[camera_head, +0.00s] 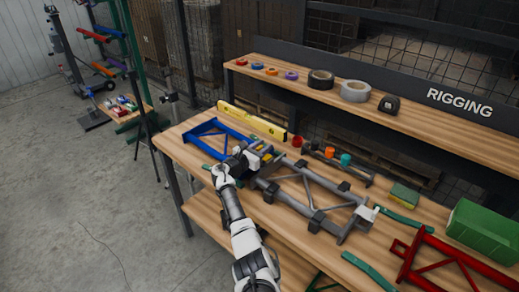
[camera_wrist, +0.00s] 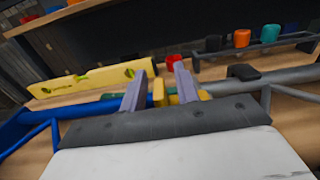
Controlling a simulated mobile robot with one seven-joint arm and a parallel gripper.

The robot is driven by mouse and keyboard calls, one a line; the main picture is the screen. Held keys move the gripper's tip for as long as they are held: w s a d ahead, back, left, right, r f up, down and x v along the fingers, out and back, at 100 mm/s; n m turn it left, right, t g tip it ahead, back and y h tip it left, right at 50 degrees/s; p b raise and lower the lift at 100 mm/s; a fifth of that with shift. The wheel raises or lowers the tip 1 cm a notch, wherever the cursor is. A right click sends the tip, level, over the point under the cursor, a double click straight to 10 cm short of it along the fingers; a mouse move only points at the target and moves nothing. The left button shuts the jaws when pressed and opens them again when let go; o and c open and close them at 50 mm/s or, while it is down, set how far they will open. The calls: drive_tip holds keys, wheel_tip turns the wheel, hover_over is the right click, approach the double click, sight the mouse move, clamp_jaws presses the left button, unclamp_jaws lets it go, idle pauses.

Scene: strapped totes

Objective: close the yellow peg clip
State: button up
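The yellow peg clip (camera_wrist: 158,93) shows in the wrist view as small yellow pieces, partly hidden behind my fingers and gripper body. In the head view, yellow bits (camera_head: 267,157) show just right of my gripper, at the joint between the blue frame (camera_head: 204,131) and the grey frame (camera_head: 312,190). My gripper (camera_wrist: 158,88) has its two fingers apart, on either side of a yellow piece, with gaps visible. Whether a finger touches it, and how the clip's jaws stand, I cannot tell. In the head view my gripper (camera_head: 243,157) is over the bench at this joint.
A yellow level (camera_head: 252,121) lies behind the joint. A rack with red, orange and teal cups (camera_head: 330,153) stands behind the grey frame. A red frame (camera_head: 440,258) and green bin (camera_head: 484,232) are at right. A raised shelf (camera_head: 300,82) with tape rolls runs along the back.

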drive_tip(key=b+v, duration=0.2)
drive_tip(key=v, duration=1.1)
drive_tip(key=shift+s+a+b, duration=0.2)
drive_tip(key=shift+s+b, duration=0.05)
drive_tip(key=shift+b, duration=0.15)
drive_tip(key=shift+s+a, duration=0.1)
